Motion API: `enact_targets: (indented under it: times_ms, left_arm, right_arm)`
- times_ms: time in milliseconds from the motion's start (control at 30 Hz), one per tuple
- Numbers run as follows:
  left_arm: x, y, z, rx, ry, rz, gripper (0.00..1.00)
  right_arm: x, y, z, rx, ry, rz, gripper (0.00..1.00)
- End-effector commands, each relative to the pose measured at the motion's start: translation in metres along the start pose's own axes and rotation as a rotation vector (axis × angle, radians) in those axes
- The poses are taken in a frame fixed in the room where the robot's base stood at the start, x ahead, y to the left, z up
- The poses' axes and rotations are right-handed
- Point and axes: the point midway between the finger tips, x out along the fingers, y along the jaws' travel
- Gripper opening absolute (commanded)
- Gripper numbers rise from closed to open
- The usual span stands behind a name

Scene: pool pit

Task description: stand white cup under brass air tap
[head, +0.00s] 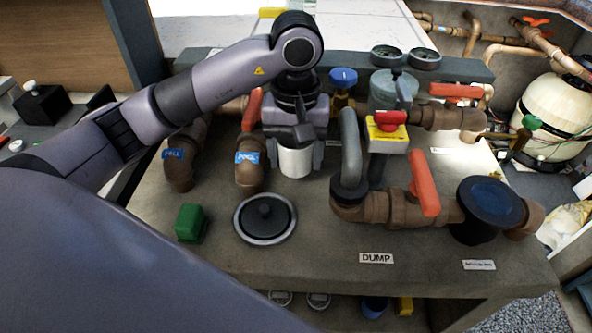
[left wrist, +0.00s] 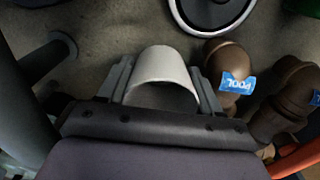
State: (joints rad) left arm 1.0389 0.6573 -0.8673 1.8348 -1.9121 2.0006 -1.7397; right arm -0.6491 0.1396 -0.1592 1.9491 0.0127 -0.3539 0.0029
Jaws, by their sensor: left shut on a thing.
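The white cup (head: 296,163) is between the fingers of my left gripper (head: 297,152), over the grey bench. My left gripper is shut on it and hides its upper part. The cup looks roughly upright; I cannot tell whether its base touches the bench. In the left wrist view the cup (left wrist: 163,66) sits between both fingers of the gripper (left wrist: 163,82). The brass air tap (head: 342,98) with a blue handle (head: 343,76) stands just behind and right of the gripper; its outlet is hidden. My right gripper is not in view.
A brown pipe labelled POOL (head: 249,172) stands close left of the cup, and a grey curved pipe (head: 350,145) close right. A round black lid (head: 265,218) and a green block (head: 190,223) lie in front. A red-handled valve (head: 424,184) is at right.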

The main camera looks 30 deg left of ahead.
Motion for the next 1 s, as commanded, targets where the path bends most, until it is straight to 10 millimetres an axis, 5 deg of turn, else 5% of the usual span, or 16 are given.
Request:
enact_targets:
  times_ms: [400, 800, 833, 867, 1000]
  left_arm:
    - [0.041, 0.000, 0.000, -0.001, -0.001, 0.001, 0.35]
    - [0.047, 0.000, 0.000, 0.000, 0.001, 0.001, 0.35]
    - [0.047, 0.000, 0.000, 0.000, 0.001, 0.001, 0.68]
    - [0.046, 0.000, 0.000, 0.000, 0.001, 0.000, 0.75]
    - [0.045, 0.000, 0.000, 0.000, 0.000, 0.001, 0.75]
  right_arm:
    - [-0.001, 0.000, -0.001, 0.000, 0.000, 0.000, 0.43]
    - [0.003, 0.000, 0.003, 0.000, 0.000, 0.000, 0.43]
    - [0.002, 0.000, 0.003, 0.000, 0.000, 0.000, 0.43]
    - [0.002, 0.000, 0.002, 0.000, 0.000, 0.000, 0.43]
    - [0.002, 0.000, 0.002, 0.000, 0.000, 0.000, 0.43]
